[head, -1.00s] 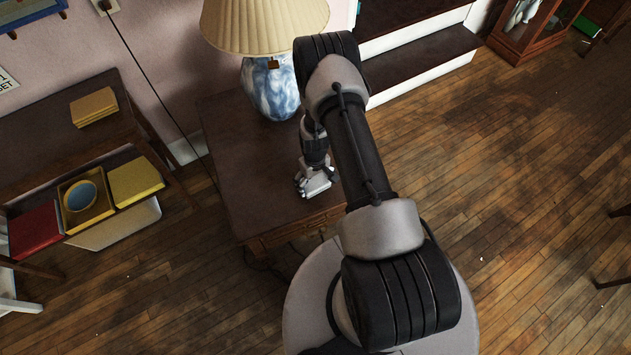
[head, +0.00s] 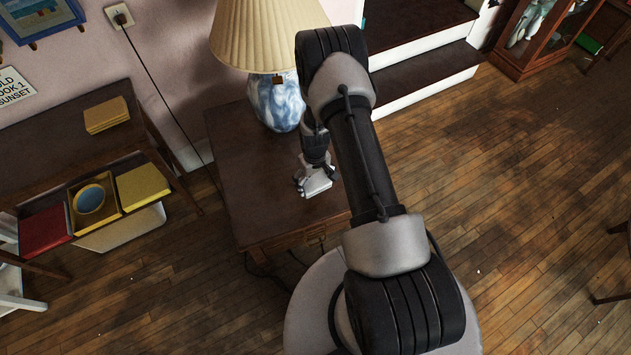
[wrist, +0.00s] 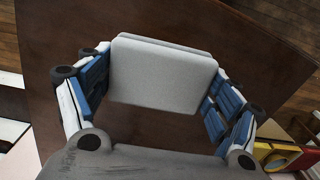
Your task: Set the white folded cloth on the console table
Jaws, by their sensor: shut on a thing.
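The white folded cloth (wrist: 162,72) is a thick, pale, rounded block in the wrist view. My gripper (wrist: 158,88) is shut on it, with a blue-padded finger at each side. In the head view my gripper (head: 315,188) hangs above the dark lamp table (head: 240,180), near its right side. I cannot separate the cloth from the gripper there. The lamp table's brown top also fills the wrist view behind the cloth (wrist: 70,50). A long dark table (head: 50,140) against the wall at the left looks like the console table. Its exact gap below the cloth cannot be told.
A lamp (head: 275,100) with a pleated shade stands at the back of the lamp table. A yellow folded stack (head: 106,115) lies on the left table, with a yellow tray (head: 108,205) and a red item (head: 44,229) below. Wooden floor is open at the right.

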